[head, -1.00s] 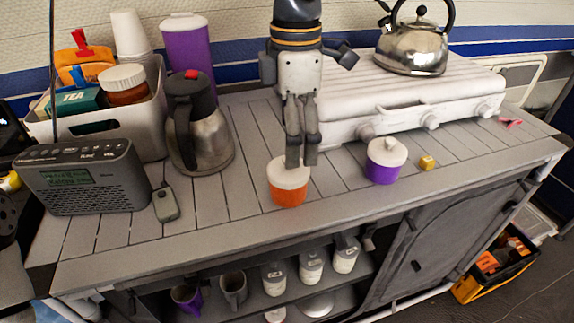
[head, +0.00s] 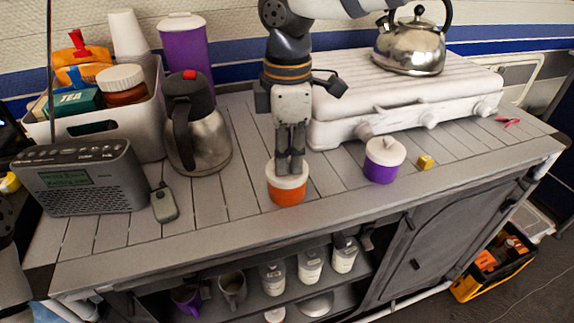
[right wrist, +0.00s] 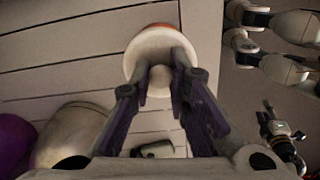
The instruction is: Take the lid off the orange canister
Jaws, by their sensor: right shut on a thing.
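The orange canister (head: 288,195) stands upright on the slatted counter, near its front edge. Its white lid (head: 292,180) sits on top of it. My right gripper (head: 290,168) points down onto the lid from above and is shut on the lid's knob. In the right wrist view the two fingers (right wrist: 160,85) close on either side of the round knob (right wrist: 160,76), over the white lid disc (right wrist: 140,46). A thin orange rim of the canister (right wrist: 163,26) shows behind the lid.
A purple canister with a white lid (head: 381,170) and a yellow cube (head: 425,162) stand to the right. A white stove (head: 400,120) with a steel kettle (head: 410,48) is behind. A steel jug (head: 205,143), a grey radio (head: 80,183) and a small grey device (head: 164,204) are left.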

